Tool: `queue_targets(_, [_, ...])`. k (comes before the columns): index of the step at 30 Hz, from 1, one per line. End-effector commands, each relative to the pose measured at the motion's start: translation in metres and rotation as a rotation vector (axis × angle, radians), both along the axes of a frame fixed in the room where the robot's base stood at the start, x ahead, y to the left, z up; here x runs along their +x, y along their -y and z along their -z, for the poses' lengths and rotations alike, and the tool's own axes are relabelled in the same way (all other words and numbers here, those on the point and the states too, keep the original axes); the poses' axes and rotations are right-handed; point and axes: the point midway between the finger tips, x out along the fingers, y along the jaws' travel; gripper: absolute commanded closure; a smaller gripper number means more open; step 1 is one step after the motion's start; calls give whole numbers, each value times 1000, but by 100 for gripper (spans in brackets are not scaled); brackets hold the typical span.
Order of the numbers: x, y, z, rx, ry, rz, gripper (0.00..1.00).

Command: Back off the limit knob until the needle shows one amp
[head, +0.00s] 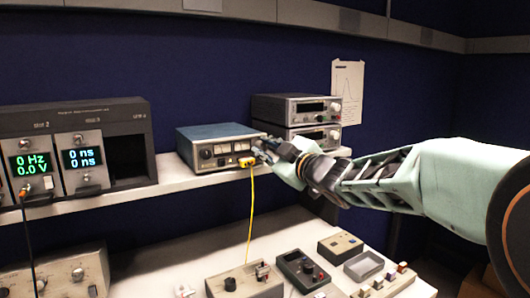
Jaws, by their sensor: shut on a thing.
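A blue-topped power supply box (222,146) stands on the shelf in the head view, its pale front panel facing me. Its small meter window (206,153) is at the left of the panel; the needle is too small to read. My gripper (264,150) is at the right end of this panel, shut on the limit knob, which its fingers hide. A yellow plug with a yellow cable (250,205) sits in the panel just left of and below my fingers.
The yellow cable hangs down past the shelf edge to the bench. A rack with green and blue displays (78,150) stands at left. Two stacked instruments (297,110) stand behind my gripper. Several small boxes, such as a dark green one (302,270), lie on the bench below.

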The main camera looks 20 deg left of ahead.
Motion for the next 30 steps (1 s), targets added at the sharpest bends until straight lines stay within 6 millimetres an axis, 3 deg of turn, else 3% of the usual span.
queue_targets(13, [0,0,0,-7,8,0,100])
queue_targets(14, [0,0,0,-8,8,-1,80])
queue_targets(18, [0,0,0,-6,8,0,65])
queue_targets(30, [-4,5,0,-7,7,1,64])
